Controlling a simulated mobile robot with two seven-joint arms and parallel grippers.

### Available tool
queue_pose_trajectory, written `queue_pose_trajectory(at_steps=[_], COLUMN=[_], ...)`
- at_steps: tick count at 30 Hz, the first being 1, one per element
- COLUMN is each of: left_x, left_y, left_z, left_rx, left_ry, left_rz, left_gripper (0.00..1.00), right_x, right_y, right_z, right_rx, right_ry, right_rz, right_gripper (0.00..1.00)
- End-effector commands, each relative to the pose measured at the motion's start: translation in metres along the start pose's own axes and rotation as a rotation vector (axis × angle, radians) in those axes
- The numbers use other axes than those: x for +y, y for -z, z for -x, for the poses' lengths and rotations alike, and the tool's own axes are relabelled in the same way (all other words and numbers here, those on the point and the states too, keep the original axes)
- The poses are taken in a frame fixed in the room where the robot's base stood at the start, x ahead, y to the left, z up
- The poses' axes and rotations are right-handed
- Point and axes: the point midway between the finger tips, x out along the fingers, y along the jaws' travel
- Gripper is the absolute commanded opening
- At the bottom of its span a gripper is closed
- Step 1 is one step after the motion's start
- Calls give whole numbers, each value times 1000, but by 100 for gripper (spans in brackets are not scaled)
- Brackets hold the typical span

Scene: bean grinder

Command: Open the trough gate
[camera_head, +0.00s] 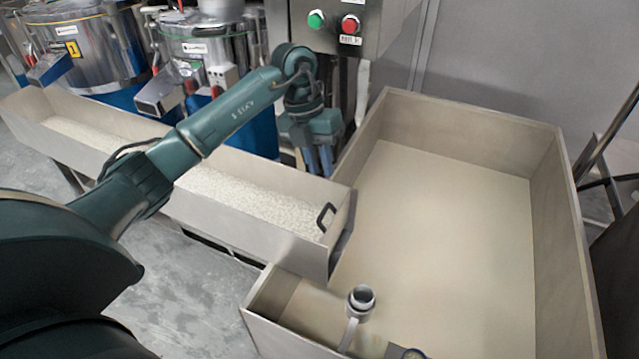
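The long metal trough (245,232) runs from the left to the middle and holds pale grains (240,192). Its gate (343,222) stands at the right end, beside the large bin. A black handle (326,217) sits on the gate's trough side. The gate looks closed, with grains behind it. My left gripper (319,172) points down near the trough's far wall, beyond and above the handle. Its two blue fingers look slightly apart, with nothing visible between them, and it is apart from the handle. My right gripper is not in view.
The large bin (440,225) on the right has a bare floor. A grey cylindrical piece (361,300) stands at its near side. A control box with a green button (316,19) and a red button (350,25) hangs behind my gripper. Metal drums (90,45) stand behind the trough.

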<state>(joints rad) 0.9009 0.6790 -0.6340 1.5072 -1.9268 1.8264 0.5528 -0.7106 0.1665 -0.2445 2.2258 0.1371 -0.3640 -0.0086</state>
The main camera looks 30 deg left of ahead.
Motion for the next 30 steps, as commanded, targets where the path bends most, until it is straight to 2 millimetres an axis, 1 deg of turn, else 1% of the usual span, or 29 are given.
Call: queue_pose_trajectory(at_steps=[1,4,8,11,21,25,30], left_x=[6,12,15,16,19,20,22], left_y=[-2,-4,-4,-3,-4,-4,-5], left_z=[6,11,5,-9,-80,-100,-115], left_rx=[-3,-5,-3,0,-2,-3,-5], left_ry=[-25,-55,-65,-62,-60,-60,-61], left_rz=[12,29,35,34,34,33,33], left_gripper=[20,20,20,20,20,20,20], right_x=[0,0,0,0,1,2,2], right_y=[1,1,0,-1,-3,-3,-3], right_z=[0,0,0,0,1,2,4], right_rx=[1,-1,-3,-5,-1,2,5], right_ry=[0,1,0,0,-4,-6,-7], right_rz=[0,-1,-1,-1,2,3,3], right_gripper=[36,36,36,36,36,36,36])
